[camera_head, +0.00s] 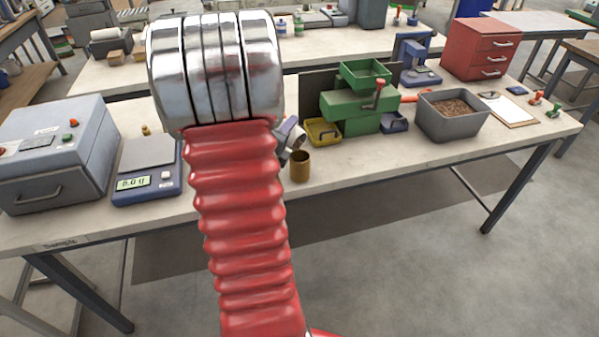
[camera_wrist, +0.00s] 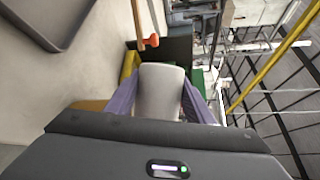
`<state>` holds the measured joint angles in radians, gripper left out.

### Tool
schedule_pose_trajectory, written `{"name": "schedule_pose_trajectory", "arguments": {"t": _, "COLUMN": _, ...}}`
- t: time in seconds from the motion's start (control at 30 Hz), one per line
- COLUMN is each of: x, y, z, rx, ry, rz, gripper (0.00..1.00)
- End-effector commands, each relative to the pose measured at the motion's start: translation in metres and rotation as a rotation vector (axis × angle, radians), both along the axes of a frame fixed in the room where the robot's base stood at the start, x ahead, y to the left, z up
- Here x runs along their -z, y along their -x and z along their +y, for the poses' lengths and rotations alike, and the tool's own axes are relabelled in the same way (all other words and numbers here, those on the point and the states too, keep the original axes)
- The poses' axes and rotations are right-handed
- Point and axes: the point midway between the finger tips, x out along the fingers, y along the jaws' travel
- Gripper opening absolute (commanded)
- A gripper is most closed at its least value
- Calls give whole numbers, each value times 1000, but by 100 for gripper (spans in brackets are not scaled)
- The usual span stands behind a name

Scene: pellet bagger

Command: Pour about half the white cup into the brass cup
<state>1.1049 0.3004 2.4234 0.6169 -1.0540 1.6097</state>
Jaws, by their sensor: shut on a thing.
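The white cup (camera_head: 298,138) shows in the head view beside my arm, tilted over toward the lower right. In the wrist view the white cup (camera_wrist: 160,92) sits between the two purple fingers of my gripper (camera_wrist: 162,98), which is shut on it. In the head view my gripper (camera_head: 290,136) is mostly hidden behind my red arm. The brass cup (camera_head: 300,166) stands upright near the table's front edge, just below the tilted white cup, with a gap between them. What is inside either cup cannot be made out.
A green machine (camera_head: 358,105) with a yellow bin (camera_head: 323,132) stands behind the cups. A blue scale (camera_head: 147,176) reading about 0.0 and a grey box (camera_head: 55,150) are left. A grey tub of brown pellets (camera_head: 425,122) and a red drawer cabinet (camera_head: 480,48) are right.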

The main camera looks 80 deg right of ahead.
Motion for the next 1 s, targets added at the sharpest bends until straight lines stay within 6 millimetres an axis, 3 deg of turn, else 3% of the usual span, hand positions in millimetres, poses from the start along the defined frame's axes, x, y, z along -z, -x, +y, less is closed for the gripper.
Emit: {"name": "schedule_pose_trajectory", "arguments": {"t": 1.0, "x": -3, "y": 2, "z": 1, "rx": 0, "ry": 35, "rz": -60, "gripper": 23}}
